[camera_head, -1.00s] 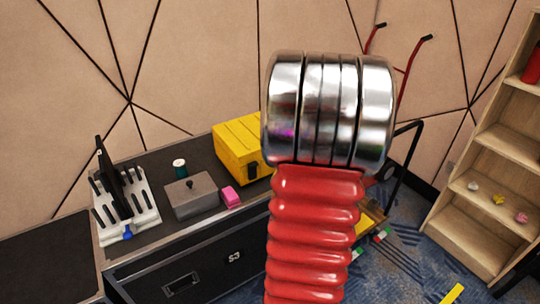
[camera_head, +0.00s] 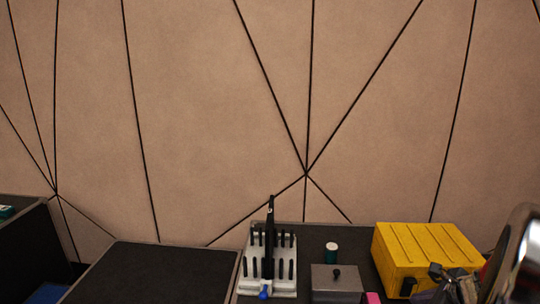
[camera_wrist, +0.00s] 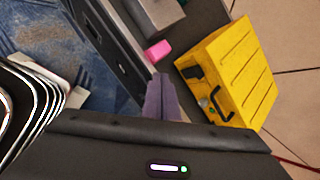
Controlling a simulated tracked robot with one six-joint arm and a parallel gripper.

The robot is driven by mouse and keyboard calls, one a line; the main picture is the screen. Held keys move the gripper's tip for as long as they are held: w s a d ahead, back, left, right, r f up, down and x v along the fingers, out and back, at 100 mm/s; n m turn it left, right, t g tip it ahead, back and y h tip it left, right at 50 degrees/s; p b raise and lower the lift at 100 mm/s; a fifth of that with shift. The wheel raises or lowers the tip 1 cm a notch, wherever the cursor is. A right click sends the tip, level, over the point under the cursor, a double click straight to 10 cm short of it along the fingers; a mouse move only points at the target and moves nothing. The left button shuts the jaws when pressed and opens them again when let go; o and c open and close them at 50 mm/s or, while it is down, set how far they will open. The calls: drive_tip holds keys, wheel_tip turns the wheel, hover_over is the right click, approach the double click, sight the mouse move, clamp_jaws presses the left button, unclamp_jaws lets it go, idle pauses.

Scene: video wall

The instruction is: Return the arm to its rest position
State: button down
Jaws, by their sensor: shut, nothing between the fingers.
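My gripper (camera_wrist: 160,85) is shut and empty in the wrist view, its grey-purple fingers together near the middle. In the head view my gripper (camera_head: 440,280) shows low at the right, overlapping the front of the yellow case, with a shiny metal part of my arm at the right edge. Most of my arm is outside the head view.
A yellow case (camera_head: 425,250), a grey lidded box (camera_head: 336,279), a pink block (camera_wrist: 157,50) and a white rack with black pegs (camera_head: 284,272) stand on a dark worktop. A dark-topped case (camera_head: 160,270) is left. The panelled wall is behind.

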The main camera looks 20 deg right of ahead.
drive_tip(key=s+a+r+n, duration=0.2)
drive_tip(key=a+r+n, duration=0.2)
drive_tip(key=a+n, duration=0.6)
drive_tip(key=s+a+r+n+g, duration=0.1)
drive_tip(key=s+a+r+n, duration=0.2)
drive_tip(key=a+n, duration=0.7)
drive_tip(key=s+a+r+n+g, duration=0.1)
drive_tip(key=a+r+n, duration=0.4)
drive_tip(key=a+n, duration=0.5)
drive_tip(key=s+a, duration=0.1)
drive_tip(key=a, duration=0.7)
drive_tip(key=shift+s+a+r+y, duration=0.3)
drive_tip(key=shift+s+r+y, duration=0.05)
drive_tip(key=shift+s+y, duration=0.05)
drive_tip(key=c, duration=2.4)
unclamp_jaws()
drive_tip(key=shift+c, duration=0.2)
drive_tip(key=o, duration=0.6)
drive_tip(key=shift+o, duration=0.4)
drive_tip(key=shift+s, duration=0.1)
